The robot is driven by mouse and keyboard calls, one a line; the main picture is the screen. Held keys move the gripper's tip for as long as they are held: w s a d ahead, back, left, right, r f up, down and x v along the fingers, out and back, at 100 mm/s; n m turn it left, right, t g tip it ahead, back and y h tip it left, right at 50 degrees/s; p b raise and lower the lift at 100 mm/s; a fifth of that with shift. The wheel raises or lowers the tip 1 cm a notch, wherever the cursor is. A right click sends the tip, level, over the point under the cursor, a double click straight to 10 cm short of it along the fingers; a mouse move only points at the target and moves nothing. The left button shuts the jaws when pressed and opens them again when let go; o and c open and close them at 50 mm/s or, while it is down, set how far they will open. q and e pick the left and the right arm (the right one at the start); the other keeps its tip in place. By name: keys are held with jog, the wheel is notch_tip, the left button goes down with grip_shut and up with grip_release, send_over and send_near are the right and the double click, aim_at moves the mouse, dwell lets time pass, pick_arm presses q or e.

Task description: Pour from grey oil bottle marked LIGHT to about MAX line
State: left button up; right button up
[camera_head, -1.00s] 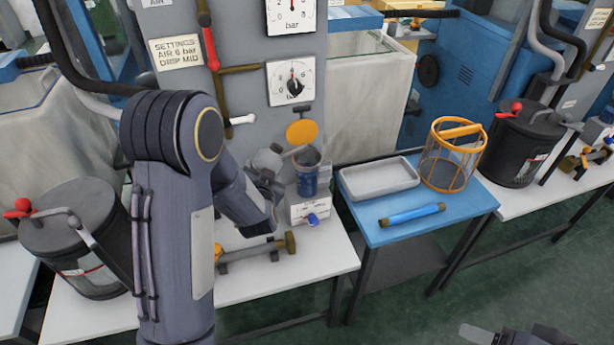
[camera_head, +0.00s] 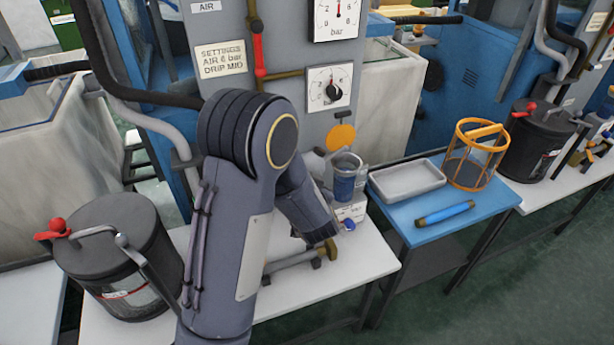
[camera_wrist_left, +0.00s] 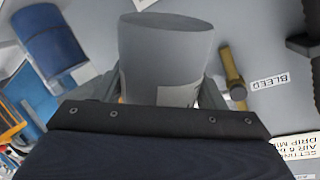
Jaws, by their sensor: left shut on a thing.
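The grey bottle (camera_wrist_left: 166,50) is in my left gripper (camera_wrist_left: 166,96), which is shut on it; a pale label shows on its side, too cut off to read. In the head view my arm hides the gripper and most of the bottle; a grey part (camera_head: 313,164) shows just left of the clear bowl (camera_head: 348,178). The bowl stands open with blue inside, below a raised orange disc (camera_head: 341,135). In the left wrist view the bowl (camera_wrist_left: 52,45) is left of the bottle and apart from it. No MAX line is readable. My right gripper is out of view.
A blue table (camera_head: 410,225) to the right holds a grey tray (camera_head: 408,195), an orange basket (camera_head: 476,155) and a blue cylinder (camera_head: 444,213). A black lidded pot (camera_head: 115,250) stands at left. Brass fittings (camera_head: 300,262) lie near the white bench's (camera_head: 345,285) front.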

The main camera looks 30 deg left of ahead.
pick_arm(q)
jog(key=shift+d+f, duration=0.1)
jog(key=b, duration=0.2)
jog(key=s+n+t+b, duration=0.1)
jog(key=b, duration=0.2)
jog(key=shift+s+a+n, duration=0.1)
jog(key=shift+a+n, duration=0.2)
jog(key=shift+a, duration=0.05)
jog(key=n+b, duration=0.1)
jog(key=b, duration=0.1)
jog(key=s+a+r+n+t+b, duration=0.1)
jog(key=b, duration=0.1)
jog(key=s+t+b, duration=0.1)
jog(key=b, duration=0.1)
jog(key=shift+s+a+r+n, duration=0.15)
jog(key=shift+s+r+n, duration=0.1)
jog(key=shift+n, duration=0.15)
jog(key=shift+s+a+r+n+y+b, duration=0.2)
jog(key=shift+s+r+n+y+b, duration=0.1)
jog(key=shift+r+n+b, duration=0.25)
jog(key=shift+f, duration=0.1)
